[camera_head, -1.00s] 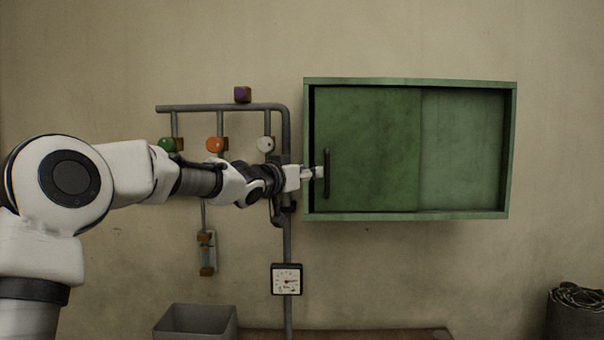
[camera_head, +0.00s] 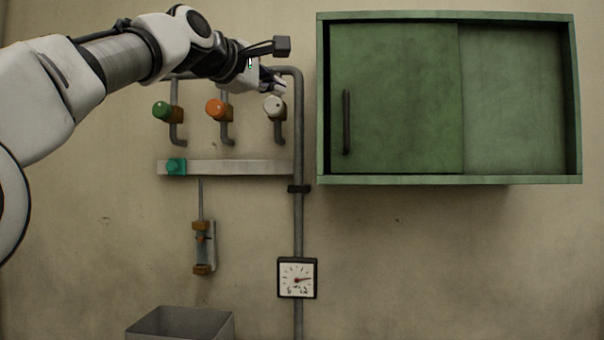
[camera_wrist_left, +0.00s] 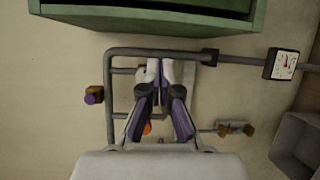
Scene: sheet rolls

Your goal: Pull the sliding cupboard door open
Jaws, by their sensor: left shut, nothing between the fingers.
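The green wall cupboard (camera_head: 450,180) hangs at the right in the head view. Its darker front door (camera_head: 400,95) covers the left half, with a thin dark strip along its left edge. A black vertical handle (camera_head: 346,122) sits near that edge. A paler panel (camera_head: 512,95) fills the right half. My left gripper (camera_head: 281,86) is shut and empty, left of the cupboard and apart from the handle, by the upper pipework. In the left wrist view its fingertips (camera_wrist_left: 159,68) are together in front of the pipes, and the cupboard's edge (camera_wrist_left: 150,24) crosses the top. My right gripper does not show.
Grey pipes carry green (camera_head: 161,110), orange (camera_head: 215,108) and white (camera_head: 273,105) knobs left of the cupboard. Below are a rail with a teal block (camera_head: 176,166), a dial gauge (camera_head: 297,279) and a grey bin (camera_head: 180,325). The wall below the cupboard is clear.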

